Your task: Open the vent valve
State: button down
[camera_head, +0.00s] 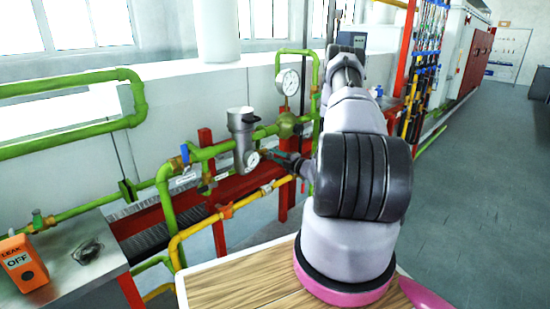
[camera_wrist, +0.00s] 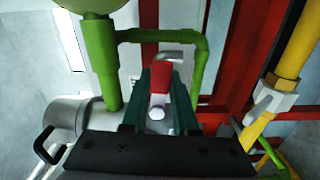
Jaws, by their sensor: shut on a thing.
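My gripper (camera_head: 280,159) reaches to the green pipework, just right of the small dial below the grey metal cylinder. In the wrist view its two dark green fingers (camera_wrist: 159,88) are shut on a red valve handle (camera_wrist: 160,76) with a silver bolt at its near end. A green pipe (camera_wrist: 192,62) runs around and behind this handle. I take the red handle to be the vent valve's, but no label on it can be read. In the head view the gripper and arm hide this handle.
The grey cylinder (camera_head: 242,140), the pressure gauge (camera_head: 287,82) and the yellow pipe (camera_head: 195,232) stand close around the gripper. Red frame posts (camera_head: 207,150) are near. An orange box marked LEAK OFF (camera_head: 22,262) sits at the left. The floor (camera_head: 470,200) at the right is clear.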

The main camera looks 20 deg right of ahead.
jog(key=shift+r+n, duration=0.15)
jog(key=shift+n, duration=0.35)
jog(key=c, duration=0.7)
grip_release()
jog(key=shift+s, duration=0.1)
jog(key=v, duration=1)
jog(key=shift+s+d, duration=0.15)
jog(key=shift+s, duration=0.15)
